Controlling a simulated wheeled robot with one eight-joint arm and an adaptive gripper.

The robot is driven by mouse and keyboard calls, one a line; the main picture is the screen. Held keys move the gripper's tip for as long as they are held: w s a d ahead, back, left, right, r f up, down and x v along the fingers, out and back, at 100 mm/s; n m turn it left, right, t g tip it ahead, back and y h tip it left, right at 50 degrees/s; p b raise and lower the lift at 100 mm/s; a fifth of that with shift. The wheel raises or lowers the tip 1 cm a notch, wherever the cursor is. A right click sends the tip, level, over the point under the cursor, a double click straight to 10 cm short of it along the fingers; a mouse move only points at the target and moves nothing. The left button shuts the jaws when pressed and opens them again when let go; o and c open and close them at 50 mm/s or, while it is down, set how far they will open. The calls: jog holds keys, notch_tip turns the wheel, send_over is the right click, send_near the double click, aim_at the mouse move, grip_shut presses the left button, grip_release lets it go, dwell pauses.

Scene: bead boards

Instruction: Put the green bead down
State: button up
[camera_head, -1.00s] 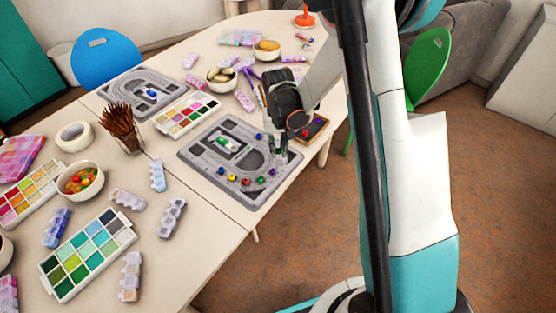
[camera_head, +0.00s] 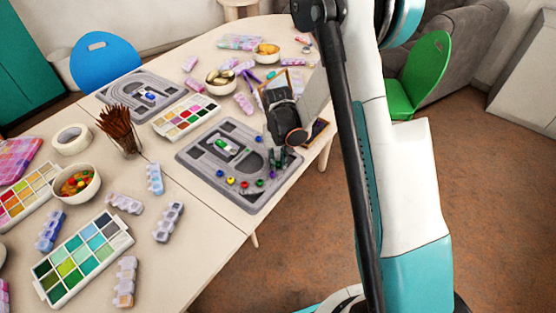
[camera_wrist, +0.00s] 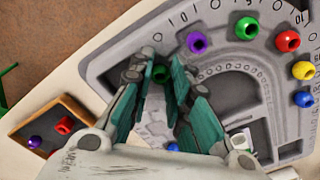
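The green bead (camera_wrist: 160,74) shows between my fingertips in the wrist view. My gripper (camera_wrist: 162,72) has its teal fingers on both sides of it, and the gap is about the bead's width, so it appears shut on it. The bead is low over or at the outer arc of the grey board (camera_wrist: 120,55), beside the purple bead (camera_wrist: 197,42). I cannot tell whether it touches the board. In the head view my gripper (camera_head: 279,158) points down over the right part of the board (camera_head: 250,205) and hides the bead.
Along the arc sit another green bead (camera_wrist: 247,28), a red bead (camera_wrist: 288,40), a yellow bead (camera_wrist: 303,70) and a blue bead (camera_wrist: 304,99). A brown tray (camera_wrist: 38,119) with loose red and purple beads lies beside the board. A paint palette (camera_head: 187,115) stands behind the board.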

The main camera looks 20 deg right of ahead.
jog(key=shift+o, duration=1.1)
jog(key=shift+r, duration=0.1)
notch_tip(320, 180, up, 13)
jog(key=p, duration=0.5)
jog(key=s+r+t, duration=0.2)
jog(key=s+r, duration=0.3)
jog(key=r, duration=0.3)
jog(key=s+r+t, duration=0.1)
jog(key=s+r, duration=0.4)
jog(key=r, duration=0.3)
jog(key=s+r+n+t, duration=0.1)
jog(key=s+r+t, duration=0.3)
jog(key=s, duration=0.9)
jog(key=shift+r+n, duration=0.25)
jog(key=shift+n, duration=0.15)
